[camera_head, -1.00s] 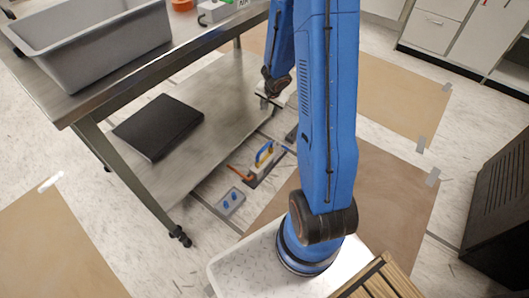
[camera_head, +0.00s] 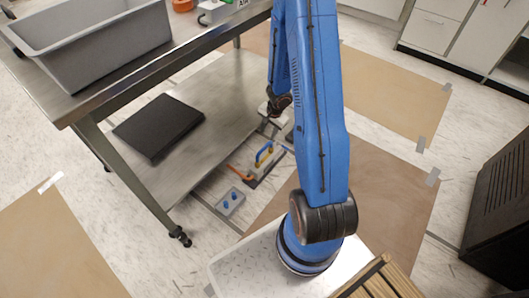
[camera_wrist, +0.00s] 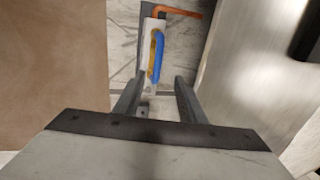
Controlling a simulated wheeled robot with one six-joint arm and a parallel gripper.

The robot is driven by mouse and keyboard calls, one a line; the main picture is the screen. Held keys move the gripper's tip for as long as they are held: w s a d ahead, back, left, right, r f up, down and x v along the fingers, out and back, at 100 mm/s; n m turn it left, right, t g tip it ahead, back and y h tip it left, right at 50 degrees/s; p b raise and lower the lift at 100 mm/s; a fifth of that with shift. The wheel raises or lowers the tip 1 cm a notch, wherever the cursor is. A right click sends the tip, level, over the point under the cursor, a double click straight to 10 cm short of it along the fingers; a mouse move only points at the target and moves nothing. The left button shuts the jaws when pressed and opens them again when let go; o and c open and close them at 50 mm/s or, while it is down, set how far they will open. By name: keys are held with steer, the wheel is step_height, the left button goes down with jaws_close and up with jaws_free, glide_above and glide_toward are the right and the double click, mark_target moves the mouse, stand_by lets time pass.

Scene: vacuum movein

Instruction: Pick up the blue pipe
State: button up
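A blue curved, pipe-like piece (camera_head: 264,153) is beside a yellow piece on a pale block on the floor, next to the table's lower shelf. In the wrist view the blue piece (camera_wrist: 156,56) lies lengthwise ahead of my gripper (camera_wrist: 157,88), roughly in line with the gap between the fingers. The fingers are apart with nothing between them, and floor shows in the gap. I cannot tell the exact height gap to the blue piece. In the head view my arm partly hides the gripper.
An orange bent piece (camera_wrist: 180,11) lies at the far end of the block. A grey block with blue knobs (camera_head: 230,203) is nearby. The metal table (camera_head: 106,84) carries a grey bin (camera_head: 100,45); a black flat item (camera_head: 158,127) lies on its lower shelf (camera_head: 190,160).

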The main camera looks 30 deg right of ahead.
mark_target(264, 147)
steer(key=shift+w+a+f, duration=0.1)
steer(key=shift+w+f, duration=0.2)
steer(key=shift+f, duration=1.25)
steer(key=shift+w+a+f, duration=0.1)
steer(key=shift+w+f, duration=0.15)
steer(key=shift+f, duration=1.25)
steer(key=shift+w+a+f, duration=0.1)
steer(key=shift+w+f, duration=0.2)
steer(key=shift+f, duration=1.25)
steer(key=shift+w+a+f, duration=0.1)
steer(key=shift+w+f, duration=0.05)
steer(key=shift+f, duration=1.15)
steer(key=shift+w+a+f, duration=0.1)
steer(key=shift+w+f, duration=0.05)
steer(key=shift+f, duration=1.1)
steer(key=shift+c, duration=0.6)
jaws_close()
